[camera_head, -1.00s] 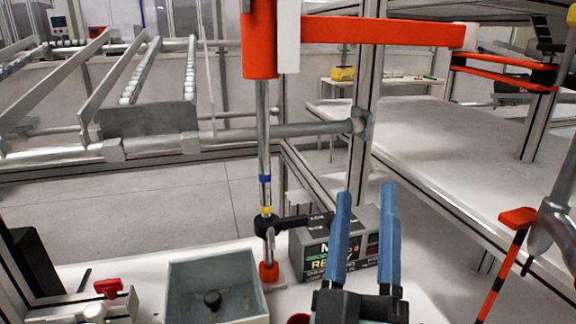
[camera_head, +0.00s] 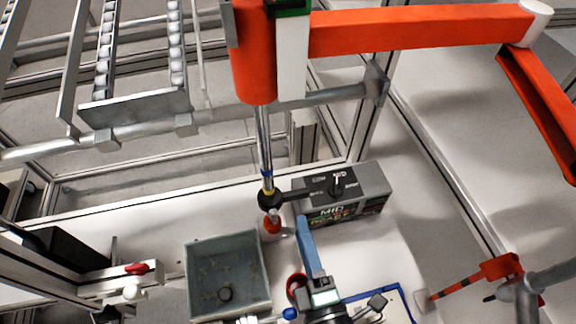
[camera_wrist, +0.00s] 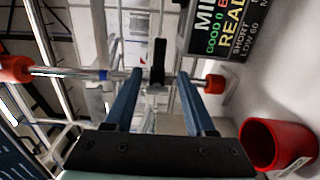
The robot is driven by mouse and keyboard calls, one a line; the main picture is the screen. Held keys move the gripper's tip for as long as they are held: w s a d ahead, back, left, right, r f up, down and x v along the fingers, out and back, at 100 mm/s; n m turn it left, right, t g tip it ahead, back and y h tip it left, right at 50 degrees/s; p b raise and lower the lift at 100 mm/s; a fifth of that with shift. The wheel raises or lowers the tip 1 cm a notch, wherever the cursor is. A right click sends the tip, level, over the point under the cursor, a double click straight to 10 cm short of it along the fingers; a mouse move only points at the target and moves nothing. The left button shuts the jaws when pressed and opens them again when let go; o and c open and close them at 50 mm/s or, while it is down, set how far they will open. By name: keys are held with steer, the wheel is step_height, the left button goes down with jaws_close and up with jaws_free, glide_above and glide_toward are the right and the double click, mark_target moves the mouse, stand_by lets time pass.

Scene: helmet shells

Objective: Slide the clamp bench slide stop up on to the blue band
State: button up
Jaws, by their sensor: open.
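The slide stop (camera_head: 270,200) is a black collar with a black handle pointing right. In the wrist view, the open fingers (camera_wrist: 160,76) stand on either side of the stop's black handle (camera_wrist: 158,60). I cannot tell whether they touch it.
A grey readout box (camera_head: 365,190) stands right of the rod, close to the stop's handle. A red foot (camera_head: 272,224) is at the rod's base. A grey bin (camera_head: 228,278) is at front left, and a red cup (camera_wrist: 278,145) is near my gripper. An orange arm (camera_head: 420,30) spans above.

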mark_target(290, 193)
steer(key=p+x, duration=0.1)
steer(key=x, duration=1.1)
steer(key=shift+c, duration=0.2)
steer(key=shift+s, duration=0.1)
jaws_close()
stand_by(0.8)
